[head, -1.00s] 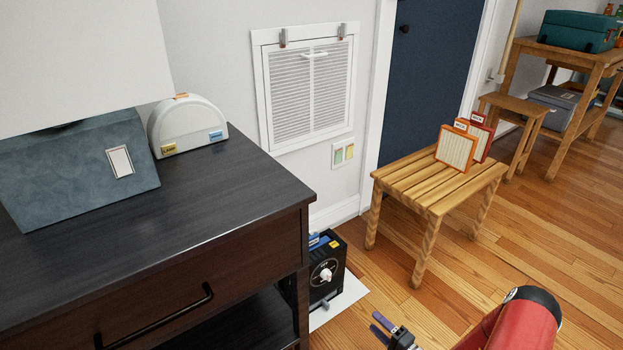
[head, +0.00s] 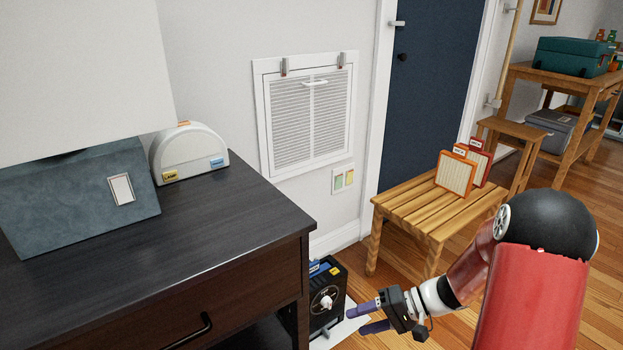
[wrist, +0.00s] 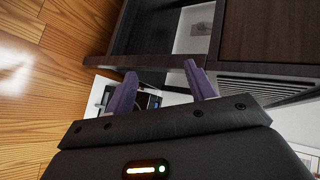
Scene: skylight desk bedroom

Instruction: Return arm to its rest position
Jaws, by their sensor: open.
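My gripper (head: 366,318) is at the lower middle of the head view, at the end of my red and white arm. Its two purple fingers are spread apart with nothing between them. In the wrist view, my gripper (wrist: 160,85) is also open, and part of the black device (wrist: 147,101) shows behind and between the fingers.
The dark dresser (head: 230,220) fills the left side, with a blue-grey box (head: 70,190) and a rounded pale case (head: 188,152) on top. A wooden slatted stool (head: 405,212) holds filter panels (head: 456,174). A white vent (head: 308,108) is on the wall. Wooden floor (head: 455,330) lies around my arm.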

